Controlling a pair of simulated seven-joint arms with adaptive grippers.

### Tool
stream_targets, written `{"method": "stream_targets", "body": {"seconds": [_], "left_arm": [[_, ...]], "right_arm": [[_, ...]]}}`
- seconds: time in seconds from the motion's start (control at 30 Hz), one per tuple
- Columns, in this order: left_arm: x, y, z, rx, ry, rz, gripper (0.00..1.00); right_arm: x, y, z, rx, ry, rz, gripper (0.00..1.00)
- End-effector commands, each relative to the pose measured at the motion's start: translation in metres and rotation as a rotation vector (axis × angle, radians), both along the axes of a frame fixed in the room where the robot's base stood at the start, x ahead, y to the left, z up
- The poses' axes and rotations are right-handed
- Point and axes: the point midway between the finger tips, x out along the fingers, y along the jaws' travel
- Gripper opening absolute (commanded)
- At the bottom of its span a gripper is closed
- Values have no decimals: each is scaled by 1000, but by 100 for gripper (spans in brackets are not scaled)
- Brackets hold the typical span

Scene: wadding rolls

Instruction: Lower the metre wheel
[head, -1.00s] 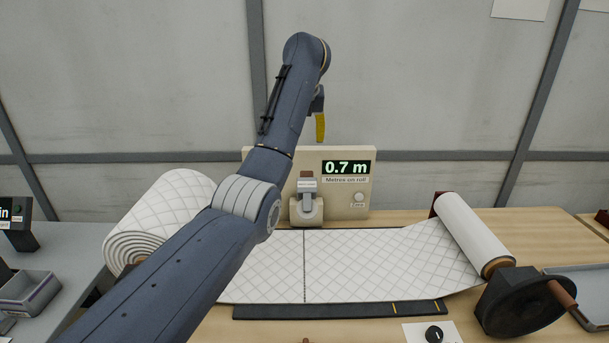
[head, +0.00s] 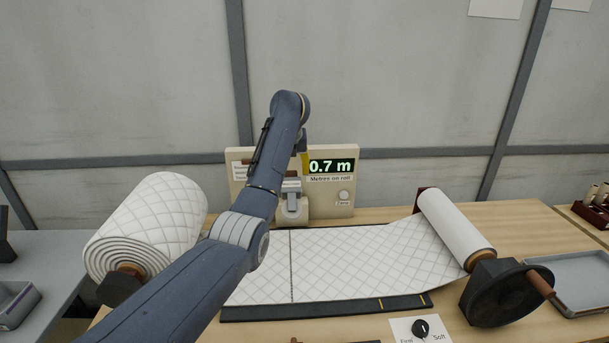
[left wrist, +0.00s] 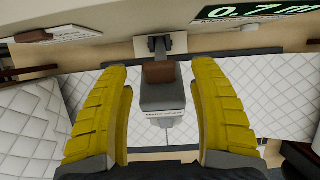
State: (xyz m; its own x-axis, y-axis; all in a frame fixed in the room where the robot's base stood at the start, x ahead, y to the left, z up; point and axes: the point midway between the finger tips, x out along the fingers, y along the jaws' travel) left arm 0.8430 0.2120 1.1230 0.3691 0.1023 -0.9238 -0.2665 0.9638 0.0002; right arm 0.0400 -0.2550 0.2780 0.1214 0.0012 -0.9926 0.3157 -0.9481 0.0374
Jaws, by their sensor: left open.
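The metre wheel (head: 292,206), a pale grey unit with an arm, stands at the back edge of the quilted wadding in front of the display panel, partly behind my left arm. In the left wrist view its grey arm (left wrist: 163,97) with a brown top block lies between my fingers, with a gap on both sides. My left gripper (head: 305,163) has yellow fingers and hangs just above the wheel; in the left wrist view it is open (left wrist: 163,72) and holds nothing. The display (head: 331,166) reads 0.7 m. My right gripper is not in view.
The wadding sheet (head: 345,262) runs from a thick roll (head: 150,225) at left to a narrow roll (head: 455,228) at right. A black crank wheel (head: 505,293) stands at the right front. A Firm/Soft knob (head: 420,327) sits at the front. A grey tray (head: 575,280) is at far right.

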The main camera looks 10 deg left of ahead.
Motion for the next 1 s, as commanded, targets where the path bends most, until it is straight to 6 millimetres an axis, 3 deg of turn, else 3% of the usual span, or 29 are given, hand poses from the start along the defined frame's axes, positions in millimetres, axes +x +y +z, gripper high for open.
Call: {"method": "stream_targets", "body": {"seconds": [0.3,0.77,1.0], "left_arm": [[10,4,-27,-1,2,1,62],[12,4,-30,0,0,1,61],[12,4,-30,-1,1,1,33]], "right_arm": [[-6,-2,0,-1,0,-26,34],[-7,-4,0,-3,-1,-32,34],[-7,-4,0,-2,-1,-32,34]]}}
